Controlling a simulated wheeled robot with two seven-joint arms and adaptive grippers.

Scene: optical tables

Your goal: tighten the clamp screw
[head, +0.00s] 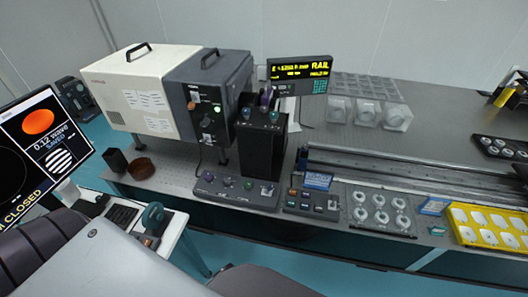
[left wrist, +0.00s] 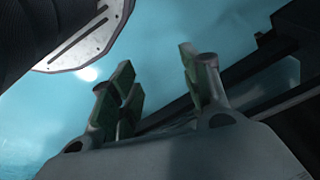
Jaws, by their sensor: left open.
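I cannot tell which part is the clamp screw. In the head view a black upright housing (head: 265,150) stands in front of the grey and cream instrument. Small coloured knobs sit on its top, among them a purple one (head: 266,97) and a green one (head: 274,116). My left gripper (left wrist: 155,66) shows in the left wrist view, its green-padded fingers apart with nothing between them. Teal floor lies behind it, and it is well away from the housing. I cannot make it out with certainty in the head view. My right gripper is not in view.
On the grey optical table stand a cream and grey instrument (head: 150,85), knob boxes (head: 235,190) and (head: 312,204), a lit display (head: 300,73), a long rail (head: 400,172) and a yellow tray (head: 455,233). A monitor (head: 42,145) and keyboard (head: 122,215) are at left.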

